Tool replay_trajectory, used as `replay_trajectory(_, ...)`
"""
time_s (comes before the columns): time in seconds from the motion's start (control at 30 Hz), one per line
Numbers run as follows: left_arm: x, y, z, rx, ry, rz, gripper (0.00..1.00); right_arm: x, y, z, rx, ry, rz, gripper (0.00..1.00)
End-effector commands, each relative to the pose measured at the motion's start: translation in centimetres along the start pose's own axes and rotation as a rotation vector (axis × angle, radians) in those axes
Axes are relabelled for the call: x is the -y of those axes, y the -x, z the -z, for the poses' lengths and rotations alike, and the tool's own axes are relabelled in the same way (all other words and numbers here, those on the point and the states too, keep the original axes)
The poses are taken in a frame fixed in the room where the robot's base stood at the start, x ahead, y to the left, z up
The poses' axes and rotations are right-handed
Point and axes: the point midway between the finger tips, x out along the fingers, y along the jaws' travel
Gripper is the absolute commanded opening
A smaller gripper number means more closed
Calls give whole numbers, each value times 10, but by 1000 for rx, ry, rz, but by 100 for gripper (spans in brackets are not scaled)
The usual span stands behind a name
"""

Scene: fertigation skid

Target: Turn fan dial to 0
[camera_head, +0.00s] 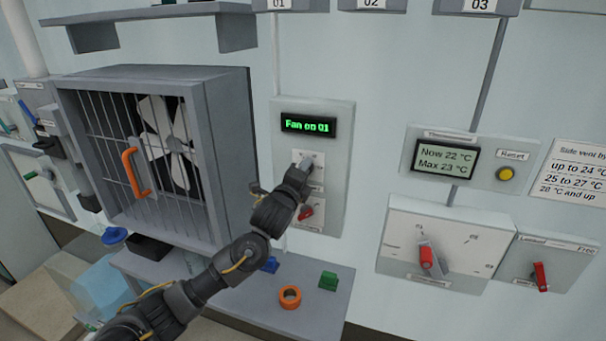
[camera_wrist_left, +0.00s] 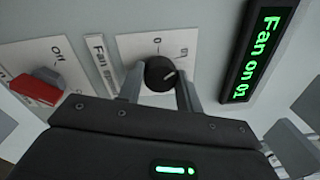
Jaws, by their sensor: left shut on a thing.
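The fan dial (camera_wrist_left: 160,74) is a round black knob with a pale pointer line, on a white plate marked 0 and 01. In the wrist view its pointer line is turned toward the 01 side. My left gripper (camera_wrist_left: 161,92) has one finger on each side of the knob and is shut on it. In the head view my left gripper (camera_head: 304,166) is at the panel and hides most of the dial. The green display (camera_head: 308,125) above reads "Fan on 01", and it also shows in the wrist view (camera_wrist_left: 263,50). My right gripper is not in view.
A red switch (camera_head: 305,212) sits just below the dial, near my wrist. The caged fan (camera_head: 150,150) juts out at left. A shelf below holds an orange ring (camera_head: 290,297) and a green block (camera_head: 328,280). The thermometer panel (camera_head: 466,162) is at right.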

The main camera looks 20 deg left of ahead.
Motion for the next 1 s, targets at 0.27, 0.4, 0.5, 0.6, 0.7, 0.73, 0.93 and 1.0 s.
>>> replay_trajectory(0.27,0,0,1,12,263,1,13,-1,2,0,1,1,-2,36)
replay_trajectory(0.4,0,0,2,18,396,1,13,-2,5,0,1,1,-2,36)
replay_trajectory(0.5,0,0,1,24,490,1,13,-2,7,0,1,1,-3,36)
replay_trajectory(0.6,0,0,1,28,582,2,13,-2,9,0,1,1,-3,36)
replay_trajectory(0.7,0,0,2,32,668,3,13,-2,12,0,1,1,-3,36)
replay_trajectory(0.73,0,0,2,33,692,3,13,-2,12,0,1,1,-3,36)
replay_trajectory(0.93,0,0,2,41,833,3,13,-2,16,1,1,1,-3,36)
replay_trajectory(1.0,0,0,2,43,871,4,13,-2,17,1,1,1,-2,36)
